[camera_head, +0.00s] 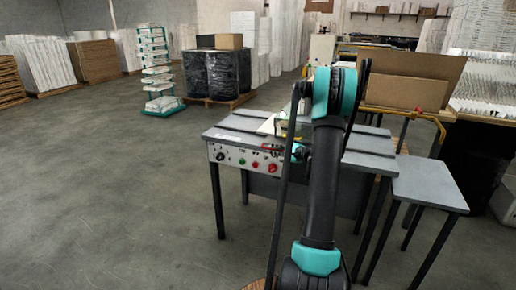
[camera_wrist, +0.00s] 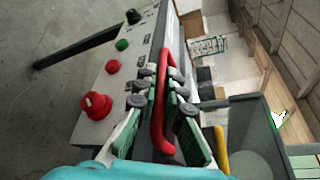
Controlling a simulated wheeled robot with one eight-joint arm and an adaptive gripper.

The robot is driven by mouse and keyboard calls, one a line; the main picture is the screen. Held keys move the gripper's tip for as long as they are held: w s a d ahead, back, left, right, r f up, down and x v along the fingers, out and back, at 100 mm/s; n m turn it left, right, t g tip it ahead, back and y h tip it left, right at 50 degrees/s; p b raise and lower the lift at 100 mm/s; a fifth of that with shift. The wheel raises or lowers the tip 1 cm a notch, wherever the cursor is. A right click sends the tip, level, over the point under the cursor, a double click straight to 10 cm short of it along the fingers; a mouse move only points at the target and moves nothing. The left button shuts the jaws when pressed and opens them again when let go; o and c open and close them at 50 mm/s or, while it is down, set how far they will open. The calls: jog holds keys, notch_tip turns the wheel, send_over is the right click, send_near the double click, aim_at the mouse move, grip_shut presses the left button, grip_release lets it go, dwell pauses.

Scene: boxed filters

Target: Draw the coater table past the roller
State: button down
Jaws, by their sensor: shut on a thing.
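The coater table (camera_head: 232,134) has a grey top and dark legs and stands in the middle of the head view. Its front control panel (camera_head: 230,157) carries a black knob, a green button and red controls. In the wrist view the panel (camera_wrist: 122,88) lies left of my gripper (camera_wrist: 162,98), with a red knob and coloured buttons. My gripper is shut on a red handle (camera_wrist: 159,118), which passes between its fingers beside the panel. In the head view my arm covers much of the table's middle. I cannot make out the roller clearly.
A lower grey side table (camera_head: 425,183) stands right of the coater table. Cardboard sheets (camera_head: 405,92) stand behind it. A wrapped pallet load (camera_head: 222,73) and a teal-based rack (camera_head: 158,72) stand farther back. Open concrete floor (camera_head: 110,185) lies to the left.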

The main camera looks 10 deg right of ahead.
jog(key=s+d, duration=0.8)
jog(key=d, duration=0.4)
jog(key=s+d, duration=0.9)
jog(key=d, duration=0.2)
jog(key=shift+s+d, duration=0.15)
jog(key=shift+d, duration=0.2)
jog(key=c, duration=1.6)
grip_release()
jog(key=shift+d, duration=0.1)
jog(key=v, duration=1.2)
